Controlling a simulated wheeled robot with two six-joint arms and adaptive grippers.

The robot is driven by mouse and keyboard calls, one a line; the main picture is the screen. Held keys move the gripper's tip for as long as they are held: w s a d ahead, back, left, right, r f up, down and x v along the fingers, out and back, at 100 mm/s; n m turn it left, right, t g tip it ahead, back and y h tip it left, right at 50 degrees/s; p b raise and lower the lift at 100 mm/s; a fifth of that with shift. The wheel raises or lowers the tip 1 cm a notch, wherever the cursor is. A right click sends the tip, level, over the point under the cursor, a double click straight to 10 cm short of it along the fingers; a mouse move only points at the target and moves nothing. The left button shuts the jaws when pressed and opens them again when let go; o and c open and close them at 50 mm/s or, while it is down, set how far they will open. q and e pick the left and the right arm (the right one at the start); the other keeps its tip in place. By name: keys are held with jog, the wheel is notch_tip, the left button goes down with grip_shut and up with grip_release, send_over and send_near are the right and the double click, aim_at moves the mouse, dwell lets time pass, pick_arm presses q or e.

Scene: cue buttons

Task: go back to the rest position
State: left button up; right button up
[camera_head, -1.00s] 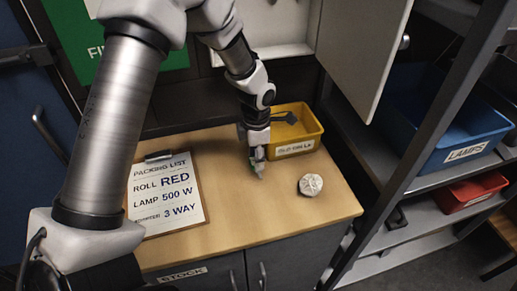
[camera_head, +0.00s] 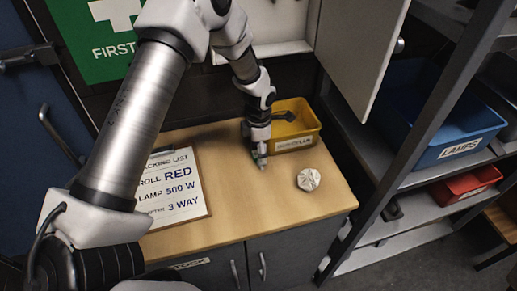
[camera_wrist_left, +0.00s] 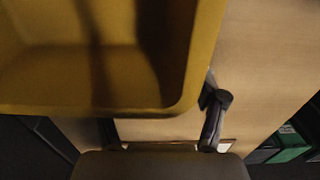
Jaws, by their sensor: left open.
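My left gripper (camera_head: 260,160) hangs fingers-down over the wooden worktop, just in front and to the left of the yellow bin (camera_head: 311,137). It is open, and I see nothing held in it. In the left wrist view one dark finger (camera_wrist_left: 213,118) shows beside the yellow bin (camera_wrist_left: 190,70), which fills the upper left. The other finger is mostly hidden there behind the bin's edge. My right gripper is not in view.
A white round object (camera_head: 308,179) lies on the worktop (camera_head: 255,215) right of my gripper. A packing list clipboard (camera_head: 176,211) lies to the left. A shelf rack with a blue lamps bin (camera_head: 440,132) and a red bin (camera_head: 466,186) stands right, beside an open cabinet door (camera_head: 362,45).

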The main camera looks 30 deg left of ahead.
pick_arm(q)
jog(key=shift+f+b, duration=0.25)
jog(key=shift+b, duration=0.15)
jog(key=r+b, duration=0.1)
jog(key=r, duration=0.4)
jog(key=r+b, duration=0.1)
jog(key=r, duration=0.1)
jog(key=shift+s+a+r+b, duration=0.1)
jog(key=shift+a+r+b, duration=0.15)
jog(key=shift+a+b, duration=0.05)
jog(key=shift+r, duration=0.35)
